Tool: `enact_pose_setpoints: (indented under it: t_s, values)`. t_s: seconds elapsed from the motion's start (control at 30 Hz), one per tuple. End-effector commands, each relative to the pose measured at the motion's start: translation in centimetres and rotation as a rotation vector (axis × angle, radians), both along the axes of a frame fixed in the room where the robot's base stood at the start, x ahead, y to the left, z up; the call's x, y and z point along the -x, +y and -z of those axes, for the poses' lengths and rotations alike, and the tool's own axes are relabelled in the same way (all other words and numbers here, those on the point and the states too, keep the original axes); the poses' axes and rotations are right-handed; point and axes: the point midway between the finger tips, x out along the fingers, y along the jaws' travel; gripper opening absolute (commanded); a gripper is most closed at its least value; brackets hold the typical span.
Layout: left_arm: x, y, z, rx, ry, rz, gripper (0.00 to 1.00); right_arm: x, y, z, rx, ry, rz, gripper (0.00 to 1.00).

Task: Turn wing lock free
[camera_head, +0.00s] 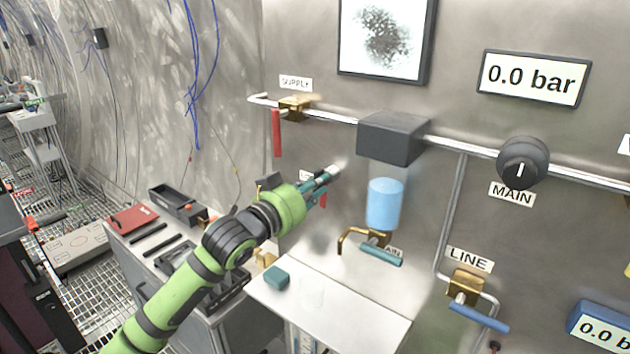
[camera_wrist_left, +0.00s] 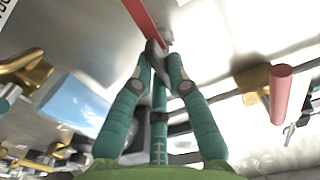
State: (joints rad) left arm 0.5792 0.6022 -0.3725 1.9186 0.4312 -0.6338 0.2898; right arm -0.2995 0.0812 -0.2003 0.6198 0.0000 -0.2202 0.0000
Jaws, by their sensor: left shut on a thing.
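My left gripper (camera_head: 327,176) reaches in from the left to the steel panel, left of the blue filter bowl (camera_head: 384,204). In the left wrist view its teal fingers (camera_wrist_left: 158,58) converge and are shut on a small grey part, taken as the wing lock (camera_wrist_left: 155,52); it is mostly hidden by the fingers. A red bar (camera_wrist_left: 143,18) runs down from the top to the fingertips. In the head view a short red piece (camera_head: 323,199) shows just below the fingers. How far the lock is turned cannot be told. My right gripper is not in view.
The supply valve (camera_head: 294,108) has a red handle (camera_head: 276,132) hanging down. A brass drain valve with a teal handle (camera_head: 380,254) sits below the bowl. A shelf (camera_head: 352,313) holds a teal block (camera_head: 276,278). The line valve (camera_head: 465,287) is at lower right.

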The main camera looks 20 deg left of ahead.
Motion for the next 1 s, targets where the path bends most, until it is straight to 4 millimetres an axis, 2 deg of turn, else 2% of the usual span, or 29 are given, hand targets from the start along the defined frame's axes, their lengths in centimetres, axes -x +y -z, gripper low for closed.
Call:
enact_pose_setpoints:
  t_s: [0.3,0.77,0.8,0.83,1.0]
  values:
    - [-0.01,0.02,-0.06,0.081,0.029,-0.001,0.0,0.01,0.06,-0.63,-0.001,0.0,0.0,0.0]
    - [-0.01,-0.01,-0.05,0.09,0.031,0.0,0.0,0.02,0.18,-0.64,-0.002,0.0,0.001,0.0]
    - [-0.01,-0.01,-0.05,0.09,0.031,0.0,0.33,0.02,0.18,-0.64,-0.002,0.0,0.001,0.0]
    - [-0.01,-0.01,-0.05,0.09,0.031,0.0,0.41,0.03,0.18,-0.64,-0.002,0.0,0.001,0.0]
    - [-0.01,-0.01,-0.06,0.089,0.031,0.0,0.41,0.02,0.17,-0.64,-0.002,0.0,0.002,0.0]
